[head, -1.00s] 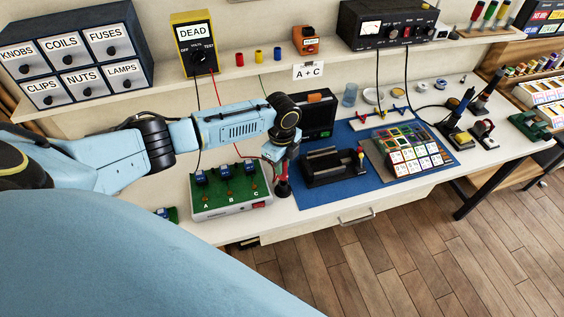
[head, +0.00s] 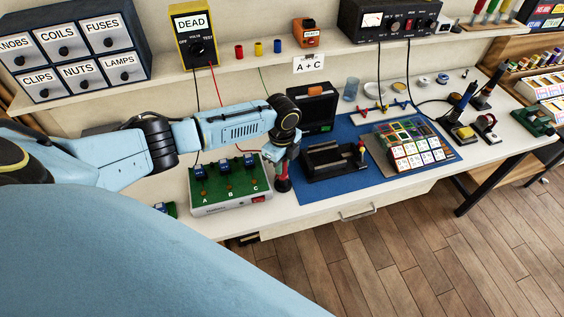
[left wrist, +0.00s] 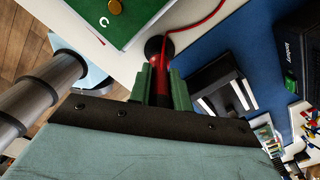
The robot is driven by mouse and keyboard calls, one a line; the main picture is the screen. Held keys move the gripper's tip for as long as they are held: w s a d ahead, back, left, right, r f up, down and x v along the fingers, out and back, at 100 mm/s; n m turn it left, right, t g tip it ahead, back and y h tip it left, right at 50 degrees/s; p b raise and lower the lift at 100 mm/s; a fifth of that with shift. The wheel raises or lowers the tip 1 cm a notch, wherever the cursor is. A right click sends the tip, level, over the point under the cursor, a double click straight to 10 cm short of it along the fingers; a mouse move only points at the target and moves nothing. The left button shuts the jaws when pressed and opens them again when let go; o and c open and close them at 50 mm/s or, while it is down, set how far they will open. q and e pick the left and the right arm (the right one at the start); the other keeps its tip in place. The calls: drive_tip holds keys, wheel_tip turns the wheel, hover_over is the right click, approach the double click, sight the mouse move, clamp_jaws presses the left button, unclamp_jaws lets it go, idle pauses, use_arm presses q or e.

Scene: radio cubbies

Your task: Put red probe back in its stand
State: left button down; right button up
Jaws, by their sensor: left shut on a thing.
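My left gripper (head: 281,166) is shut on the red probe (left wrist: 161,84), between its two green fingers, to the right of the tester board. The small dark round stand (left wrist: 155,48) shows just past the fingertips in the left wrist view. In the head view the stand (head: 283,186) is directly below the gripper. The probe lines up with the stand, but the fingers hide part of it, and I cannot tell how deep its tip sits. A red wire (left wrist: 199,24) curves away from the probe. My right gripper is not in view.
The green board (head: 228,180) marked A, B, C is close to the left of the gripper. A blue mat (head: 345,187) with a black cradle (head: 330,160) lies to the right. The yellow meter (head: 194,35) reading DEAD is on the shelf above.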

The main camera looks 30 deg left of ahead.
use_arm(q)
drive_tip(key=shift+c, duration=2.1)
unclamp_jaws()
wheel_tip(320, 180, up, 9)
drive_tip(key=p, duration=0.9)
drive_tip(key=shift+r, duration=0.1)
